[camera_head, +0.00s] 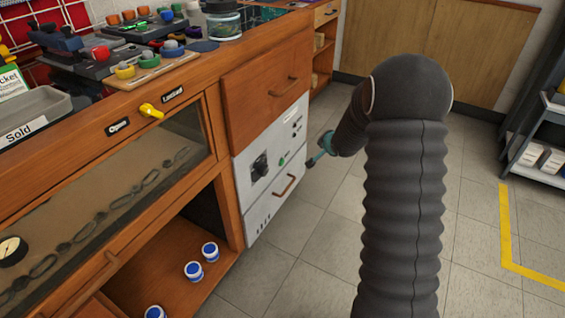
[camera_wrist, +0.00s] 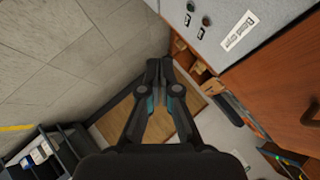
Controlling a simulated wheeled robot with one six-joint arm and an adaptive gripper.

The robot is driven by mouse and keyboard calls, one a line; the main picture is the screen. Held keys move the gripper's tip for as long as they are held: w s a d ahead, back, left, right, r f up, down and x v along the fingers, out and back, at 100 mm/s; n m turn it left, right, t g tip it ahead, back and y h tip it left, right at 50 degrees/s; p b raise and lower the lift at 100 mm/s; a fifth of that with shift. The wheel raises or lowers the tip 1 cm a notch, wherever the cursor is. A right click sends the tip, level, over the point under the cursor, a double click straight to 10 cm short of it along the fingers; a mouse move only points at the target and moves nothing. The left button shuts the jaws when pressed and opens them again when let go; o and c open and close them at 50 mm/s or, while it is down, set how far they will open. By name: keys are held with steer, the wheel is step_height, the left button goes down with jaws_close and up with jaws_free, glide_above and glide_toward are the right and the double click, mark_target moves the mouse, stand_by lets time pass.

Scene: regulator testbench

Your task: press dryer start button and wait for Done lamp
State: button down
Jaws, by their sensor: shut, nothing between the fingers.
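The dryer (camera_head: 268,190) is a white front panel set in the wooden bench, with a black knob (camera_head: 260,164), a small green button (camera_head: 282,161), small round fittings near its upper right and a brown handle (camera_head: 284,185). In the wrist view the dryer face (camera_wrist: 225,14) is at the upper right, with a white label (camera_wrist: 238,31) and two small round fittings; which is the Done lamp, and whether it is lit, I cannot tell. My gripper (camera_head: 310,163) is shut and empty just right of the panel. In the wrist view its fingertips (camera_wrist: 159,66) are together, apart from the dryer face.
A wooden drawer (camera_head: 266,83) is above the dryer. Blue-and-white jars (camera_head: 193,271) stand on the open shelf at left. A dark shelf rack (camera_head: 540,155) stands at right. The tiled floor around my arm is clear.

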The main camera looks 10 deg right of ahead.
mark_target(282, 162)
steer(key=w+a+f+m+y, duration=0.1)
steer(key=w+f, duration=0.1)
steer(key=f, duration=0.6)
steer(key=w+a+f+m+y, duration=0.1)
steer(key=f+m+y, duration=0.1)
steer(key=f, duration=0.7)
steer(key=shift+w+f+t, duration=0.15)
steer(key=shift+w+t, duration=0.15)
steer(key=shift+w, duration=0.1)
steer(key=shift+a, duration=0.15)
steer(key=w+a+b, duration=0.1)
steer(key=w+a, duration=0.4)
steer(key=a, duration=0.2)
steer(key=shift+b, duration=0.35)
steer(key=shift+w+a, duration=0.15)
steer(key=shift+w+a, duration=0.15)
steer(key=shift+a, duration=0.05)
